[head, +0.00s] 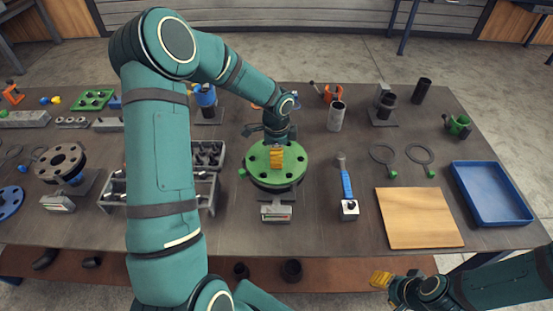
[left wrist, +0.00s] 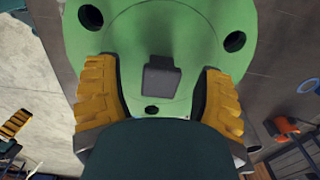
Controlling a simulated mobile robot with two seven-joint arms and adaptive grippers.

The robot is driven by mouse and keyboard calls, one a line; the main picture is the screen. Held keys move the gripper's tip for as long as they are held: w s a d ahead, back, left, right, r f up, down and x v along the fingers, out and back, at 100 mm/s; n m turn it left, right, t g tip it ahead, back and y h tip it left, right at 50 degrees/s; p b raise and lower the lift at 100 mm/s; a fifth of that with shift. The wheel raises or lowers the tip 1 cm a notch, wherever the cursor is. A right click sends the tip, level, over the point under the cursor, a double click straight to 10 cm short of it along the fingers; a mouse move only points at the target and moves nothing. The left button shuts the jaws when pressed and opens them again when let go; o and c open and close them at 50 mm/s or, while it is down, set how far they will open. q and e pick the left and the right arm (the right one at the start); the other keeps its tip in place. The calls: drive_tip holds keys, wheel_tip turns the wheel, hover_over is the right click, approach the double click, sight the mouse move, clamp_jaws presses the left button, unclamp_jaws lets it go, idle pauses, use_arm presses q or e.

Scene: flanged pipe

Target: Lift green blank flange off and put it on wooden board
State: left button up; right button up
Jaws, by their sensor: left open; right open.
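The green blank flange (head: 290,174) is a round disc with bolt holes, lying on top of the dark pipe flange near the table's middle. My left gripper (head: 277,160) is over it, pointing down. In the left wrist view the green flange (left wrist: 165,30) fills the top, with a dark grey block-shaped handle (left wrist: 161,77) between the two yellow fingers. The fingers of the left gripper (left wrist: 160,95) are apart and on either side of the handle, not touching it. The wooden board (head: 418,218) lies bare at the right. My right gripper (head: 385,283) is open and empty by the table's front edge.
A blue tray (head: 490,193) stands right of the board. A blue-handled tool (head: 346,184) and grey gasket rings (head: 420,153) lie between the flange and tray. A grey bin (head: 208,173) stands left of the flange.

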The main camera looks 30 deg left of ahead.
use_arm(q)
clamp_jaws()
drive_tip(key=shift+r, duration=0.1)
wheel_tip(320, 180, up, 10)
idle(0.6)
drive_tip(key=shift+r, duration=0.1)
drive_tip(key=shift+r+p, duration=1.75)
drive_tip(key=shift+r, duration=0.6)
